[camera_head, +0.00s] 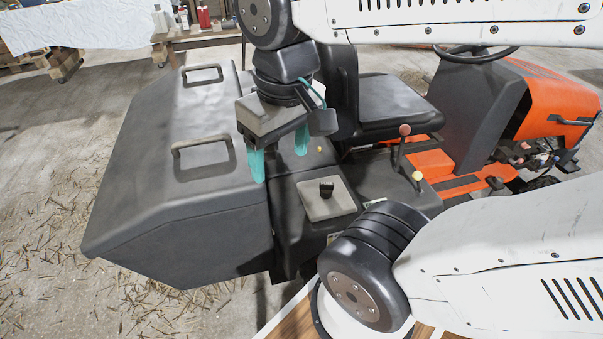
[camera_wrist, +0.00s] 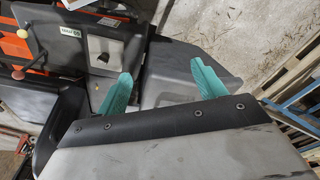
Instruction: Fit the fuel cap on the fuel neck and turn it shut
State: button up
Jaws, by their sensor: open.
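My gripper (camera_head: 279,166) is open, with its two teal fingers pointing down and nothing seen between them. It hangs over the inner edge of the dark grey rear box, up and left of a black knob-like part. The wrist view also shows the fingers of my gripper (camera_wrist: 161,68) apart. The black part (camera_head: 326,188), which looks like the fuel cap, is in a light grey square panel (camera_head: 343,205) beside the seat. I cannot tell whether it sits on a neck. The panel also shows in the wrist view (camera_wrist: 122,61). No fuel neck can be made out.
The large dark grey box (camera_head: 150,180) with two handles lies left of the panel. The black seat (camera_head: 395,100), a red-knobbed lever (camera_head: 399,148) and a yellow-knobbed lever (camera_head: 417,180) stand to the right. A wooden pallet (camera_wrist: 297,80) shows at the wrist view's right.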

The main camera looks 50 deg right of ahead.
jog(key=w+d+f+m, duration=0.1)
jog(key=w+d+f, duration=0.1)
jog(key=w, duration=0.2)
jog(key=m+g, duration=0.1)
jog(key=m, duration=0.7)
send_over(327, 183)
jog(key=f, duration=2.6)
jog(key=shift+a+f, duration=0.25)
jog(key=shift+f, duration=0.15)
jog(key=shift+m, duration=0.3)
jog(key=f, duration=0.7)
jog(key=shift+s+d+f, duration=0.1)
jog(key=shift+d+f, duration=0.05)
jog(key=shift+d, duration=0.05)
jog(key=shift+f, duration=0.5)
